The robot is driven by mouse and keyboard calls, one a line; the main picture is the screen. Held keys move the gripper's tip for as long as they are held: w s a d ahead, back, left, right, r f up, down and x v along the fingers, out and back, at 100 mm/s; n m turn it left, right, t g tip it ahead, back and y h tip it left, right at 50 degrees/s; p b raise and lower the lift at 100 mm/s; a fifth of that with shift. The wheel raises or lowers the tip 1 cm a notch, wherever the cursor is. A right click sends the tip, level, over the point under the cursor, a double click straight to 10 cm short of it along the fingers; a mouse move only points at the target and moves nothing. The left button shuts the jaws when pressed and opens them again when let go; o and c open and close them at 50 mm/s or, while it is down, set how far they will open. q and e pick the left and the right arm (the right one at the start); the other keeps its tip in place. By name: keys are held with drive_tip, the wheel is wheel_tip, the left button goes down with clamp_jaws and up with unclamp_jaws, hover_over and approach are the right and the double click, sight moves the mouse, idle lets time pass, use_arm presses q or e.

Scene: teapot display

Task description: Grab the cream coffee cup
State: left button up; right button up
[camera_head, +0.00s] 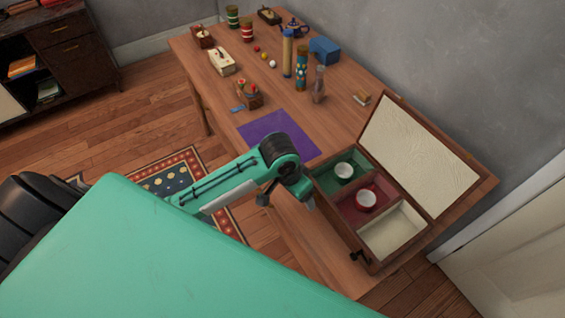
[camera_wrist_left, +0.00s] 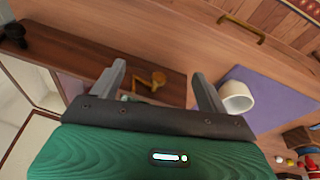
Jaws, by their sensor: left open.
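An off-white cup (camera_wrist_left: 236,97) shows in the left wrist view, at the edge of the purple mat (camera_head: 278,130). It lies just right of my right-hand finger there, outside the jaws. I cannot pick it out in the head view, where my arm covers the mat's near corner. My left gripper (camera_head: 309,203) is open and empty, over the table's front edge beside the open wooden box (camera_head: 342,232). It also shows in the left wrist view (camera_wrist_left: 159,73).
The box lid (camera_head: 420,155) stands open behind it. A gold handle (camera_wrist_left: 240,29) is on the table front. A small yellow item (camera_wrist_left: 152,82) shows between my fingers.

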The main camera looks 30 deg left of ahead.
use_arm(q)
drive_tip(key=w+a+r+n+g+y, duration=0.25)
drive_tip(key=w+a+r, duration=0.45)
drive_tip(key=w+a, duration=0.45)
drive_tip(key=shift+t, duration=0.35)
drive_tip(key=f, duration=0.8)
drive_tip(key=shift+w+d+f+p, duration=0.1)
drive_tip(key=shift+d+f+p, duration=0.05)
drive_tip(key=shift+d+p, duration=0.15)
wheel_tip(320, 180, down, 5)
drive_tip(key=shift+f+p, duration=0.15)
drive_tip(key=shift+p, duration=0.5)
drive_tip(key=c, duration=1)
use_arm(e)
drive_tip(key=shift+s+a+r, duration=0.1)
drive_tip(key=shift+a+r, duration=0.15)
drive_tip(key=shift+r, duration=0.65)
